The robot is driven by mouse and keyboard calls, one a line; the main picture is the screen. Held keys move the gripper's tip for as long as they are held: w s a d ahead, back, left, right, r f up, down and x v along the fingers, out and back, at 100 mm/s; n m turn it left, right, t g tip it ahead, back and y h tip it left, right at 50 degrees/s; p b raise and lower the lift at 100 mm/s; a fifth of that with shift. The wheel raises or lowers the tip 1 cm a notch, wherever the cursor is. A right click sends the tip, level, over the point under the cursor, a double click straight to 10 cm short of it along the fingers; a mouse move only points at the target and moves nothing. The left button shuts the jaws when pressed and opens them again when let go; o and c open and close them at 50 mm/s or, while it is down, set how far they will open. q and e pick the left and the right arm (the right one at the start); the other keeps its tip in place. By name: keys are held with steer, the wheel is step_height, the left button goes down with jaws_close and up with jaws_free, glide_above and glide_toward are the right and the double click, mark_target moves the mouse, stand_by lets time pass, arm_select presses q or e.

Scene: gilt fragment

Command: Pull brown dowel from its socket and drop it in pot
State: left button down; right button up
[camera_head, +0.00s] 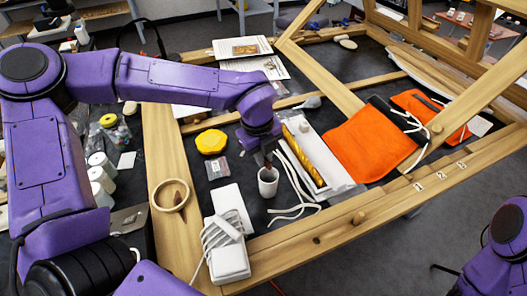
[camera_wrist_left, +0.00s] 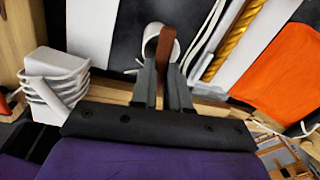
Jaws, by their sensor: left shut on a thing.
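My left gripper (camera_head: 267,153) is shut on the brown dowel (camera_head: 268,166), which points down at the mouth of the white pot (camera_head: 268,187). In the left wrist view the dowel (camera_wrist_left: 153,62) sticks out from between the two grey fingers of the gripper (camera_wrist_left: 163,85), and the pot (camera_wrist_left: 150,34) shows around and behind it. I cannot tell how far the dowel's lower end is inside the pot. My right arm shows at the lower right edge of the head view; its gripper is out of view.
A white cable-wrapped block (camera_head: 230,262) and a wooden ring (camera_head: 169,195) are nearer the front left. A yellow lump (camera_head: 211,141) lies left of the pot. A gilt strip on a white tray (camera_head: 335,178) and an orange cloth (camera_head: 368,142) lie right. Wooden beams frame the area.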

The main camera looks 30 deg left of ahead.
arm_select(q)
steer(key=shift+f, duration=0.25)
steer(key=c, duration=1)
jaws_free()
steer(key=shift+c, duration=0.2)
steer(key=shift+r, duration=0.15)
step_height(320, 180, up, 10)
steer(key=s+b, duration=0.1)
steer(key=b, duration=0.1)
steer(key=shift+a+r, duration=0.15)
steer(key=shift+a, duration=0.2)
